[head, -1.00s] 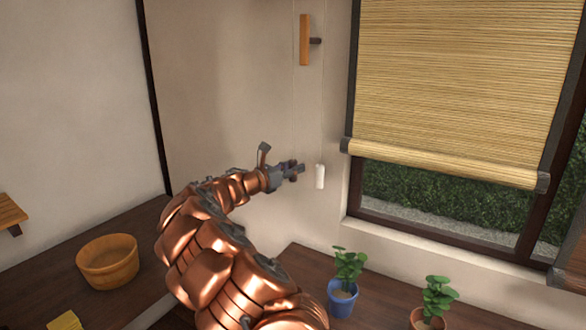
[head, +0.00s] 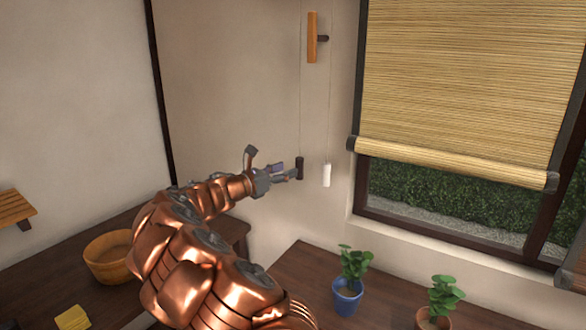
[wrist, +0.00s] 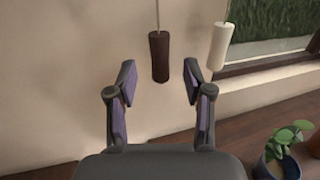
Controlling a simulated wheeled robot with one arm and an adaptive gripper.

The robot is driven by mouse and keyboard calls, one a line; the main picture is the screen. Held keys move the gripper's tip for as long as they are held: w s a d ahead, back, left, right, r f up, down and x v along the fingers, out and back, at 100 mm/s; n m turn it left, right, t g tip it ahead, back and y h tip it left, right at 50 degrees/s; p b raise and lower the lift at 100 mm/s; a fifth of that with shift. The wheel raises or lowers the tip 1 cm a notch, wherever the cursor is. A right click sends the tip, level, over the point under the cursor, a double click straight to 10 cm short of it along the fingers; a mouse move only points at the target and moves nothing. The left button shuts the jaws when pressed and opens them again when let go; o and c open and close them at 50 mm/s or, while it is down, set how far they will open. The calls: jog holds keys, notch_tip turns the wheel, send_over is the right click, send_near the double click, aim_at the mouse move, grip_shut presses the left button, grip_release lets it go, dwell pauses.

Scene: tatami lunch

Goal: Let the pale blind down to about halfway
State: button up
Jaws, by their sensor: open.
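A pale straw-coloured blind (head: 455,80) hangs over the window at the right of the head view. Its bottom roll (head: 450,163) leaves a strip of glass open below. Two thin cords hang on the wall left of it. One ends in a dark brown pull (head: 299,168), the other in a white pull (head: 327,175). My gripper (head: 288,171) is open beside the dark pull. In the wrist view, the dark pull (wrist: 159,56) hangs in line with the gap between the fingers, around their tips; contact cannot be told. The white pull (wrist: 220,46) is outside the right finger.
Potted plants (head: 350,280) (head: 440,300) stand on the dark wooden surface below the window. A wooden tub (head: 108,258) and a yellow item (head: 73,317) are at left.

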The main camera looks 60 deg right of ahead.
jog(key=shift+v, duration=2.75)
jog(key=s+a+r+m+g+y+p, duration=0.1)
jog(key=s+a+m+y, duration=0.5)
jog(key=s+a+m, duration=0.55)
jog(key=s+a+f+m+t+y, duration=0.1)
jog(key=s+a+f+y, duration=0.3)
jog(key=a, duration=0.7)
jog(key=s+a+f+m+t+y+p, duration=0.1)
jog(key=s+a+f+y, duration=0.2)
jog(key=s+a, duration=0.4)
jog(key=s+a+f+m+t+y+p, duration=0.1)
jog(key=s+a+f+y, duration=0.3)
jog(key=a, duration=1.1)
jog(key=shift+s+a+f+m+y, duration=0.4)
jog(key=shift+s+f, duration=0.4)
jog(key=shift+s, duration=0.35)
jog(key=shift+d, duration=0.1)
jog(key=shift+c, duration=0.9)
